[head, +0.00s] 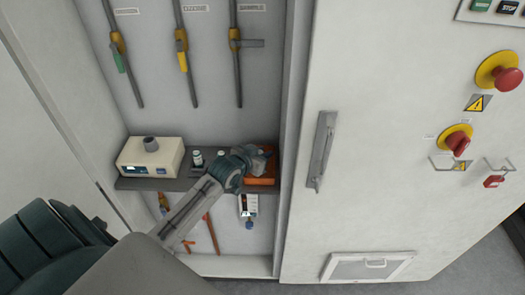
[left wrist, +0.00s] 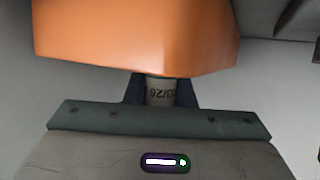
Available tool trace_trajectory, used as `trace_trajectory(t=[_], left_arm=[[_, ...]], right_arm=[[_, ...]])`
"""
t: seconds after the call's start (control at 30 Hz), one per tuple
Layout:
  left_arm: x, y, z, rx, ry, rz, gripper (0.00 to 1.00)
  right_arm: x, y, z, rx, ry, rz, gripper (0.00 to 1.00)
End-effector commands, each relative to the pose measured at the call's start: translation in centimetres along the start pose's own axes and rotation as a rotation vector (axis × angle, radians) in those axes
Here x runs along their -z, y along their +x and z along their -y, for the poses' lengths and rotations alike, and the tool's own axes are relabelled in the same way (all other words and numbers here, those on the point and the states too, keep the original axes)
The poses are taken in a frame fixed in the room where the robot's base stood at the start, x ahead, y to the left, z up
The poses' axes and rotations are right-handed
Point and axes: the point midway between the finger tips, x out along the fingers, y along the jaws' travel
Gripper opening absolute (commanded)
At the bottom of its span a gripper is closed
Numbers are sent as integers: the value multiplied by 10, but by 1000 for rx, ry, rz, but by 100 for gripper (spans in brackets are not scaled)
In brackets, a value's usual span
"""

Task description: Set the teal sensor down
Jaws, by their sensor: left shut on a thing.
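My left gripper (head: 262,158) is over the right end of the grey shelf in the open cabinet, by the orange block. In the left wrist view its two fingers (left wrist: 159,92) are shut on a short pale cylinder (left wrist: 160,93) with printed dark characters. This fits the teal sensor, but no clear teal shows on it and most of it is hidden. The orange block (head: 262,180) is partly covered by my gripper; it also fills the top of the left wrist view (left wrist: 135,35). I cannot tell whether the cylinder touches it. My right gripper is not in view.
A cream instrument (head: 150,158) stands on the shelf (head: 150,184) at left. Small bottles (head: 197,158) stand between it and my arm. A white meter (head: 247,204) hangs below the shelf.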

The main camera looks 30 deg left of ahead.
Motion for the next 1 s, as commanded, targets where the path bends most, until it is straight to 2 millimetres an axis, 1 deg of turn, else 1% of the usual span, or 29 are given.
trace_trajectory(t=[0.3,0.33,0.4,0.43,0.67,1.0], left_arm=[[-3,1,0,0,0,0,0],[-3,1,0,0,0,0,26],[-3,1,0,0,0,0,40],[-3,1,0,0,0,0,44],[-3,1,0,-1,-1,0,44],[-1,0,-1,-1,-2,-1,44]], right_arm=[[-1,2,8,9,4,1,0],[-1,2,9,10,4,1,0],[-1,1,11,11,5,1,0],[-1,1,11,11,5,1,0],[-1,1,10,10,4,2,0],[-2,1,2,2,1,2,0]])
